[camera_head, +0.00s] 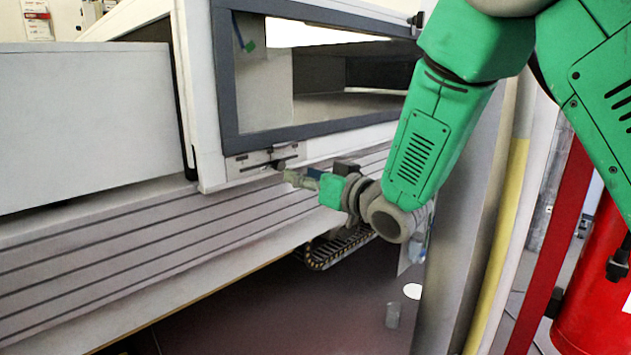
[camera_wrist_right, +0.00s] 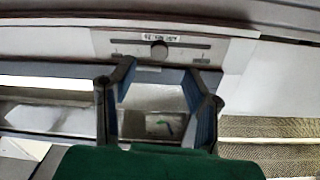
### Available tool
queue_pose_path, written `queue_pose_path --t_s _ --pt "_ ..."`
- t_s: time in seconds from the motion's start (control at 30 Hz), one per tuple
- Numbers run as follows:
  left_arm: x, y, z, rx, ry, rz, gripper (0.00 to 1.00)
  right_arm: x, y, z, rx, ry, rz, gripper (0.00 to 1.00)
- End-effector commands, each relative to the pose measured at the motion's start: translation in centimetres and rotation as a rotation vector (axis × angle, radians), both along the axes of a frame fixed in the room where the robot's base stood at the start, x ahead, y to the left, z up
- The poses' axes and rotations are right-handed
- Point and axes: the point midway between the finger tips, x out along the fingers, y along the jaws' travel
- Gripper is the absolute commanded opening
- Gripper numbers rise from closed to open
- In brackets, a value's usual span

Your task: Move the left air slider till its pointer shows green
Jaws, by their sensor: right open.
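The air slider is a pale plate (camera_head: 240,166) with a dark slot and a dark round knob (camera_head: 279,164), below the grey-framed window in the head view. In the right wrist view the plate (camera_wrist_right: 105,44) is upper middle, and its knob (camera_wrist_right: 159,50) sits near the middle of the slot. My right gripper (camera_head: 288,177) is open and empty, just in front of the knob. In the wrist view its fingers (camera_wrist_right: 163,74) are spread on either side of the knob's line, apart from it.
The grey-framed window (camera_head: 226,85) is above the slider, with a small green-and-blue thing (camera_head: 247,44) inside. A grooved ledge (camera_head: 110,242) runs below. A large grey panel (camera_head: 85,125) stands at left. A red cylinder (camera_head: 598,300) is at far right.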

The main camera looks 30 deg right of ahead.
Motion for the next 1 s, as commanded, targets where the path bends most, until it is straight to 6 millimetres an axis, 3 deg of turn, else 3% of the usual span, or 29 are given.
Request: queue_pose_path --t_s 0.1,0.3,0.83,0.93,1.0 --pt "0.0 0.0 0.0 0.000 0.000 0.000 0.52 -2.0 -0.7 0.0 0.001 0.002 -0.002 0.42" --pt "0.0 0.0 0.0 0.000 0.000 0.000 0.52 -3.6 -1.2 -0.1 0.000 0.000 0.000 0.42" --pt "0.2 0.0 -0.1 0.000 0.002 0.000 0.52 -3.8 -1.2 -0.2 -0.001 0.003 -0.001 0.42" --pt "0.2 0.0 -0.1 0.000 0.002 0.000 0.52 -3.9 -1.3 -2.0 -0.007 0.040 -0.012 0.42" --pt "0.2 0.0 -0.1 0.000 0.002 0.000 0.52 -4.3 -1.4 -4.9 -0.022 0.103 -0.028 0.42"
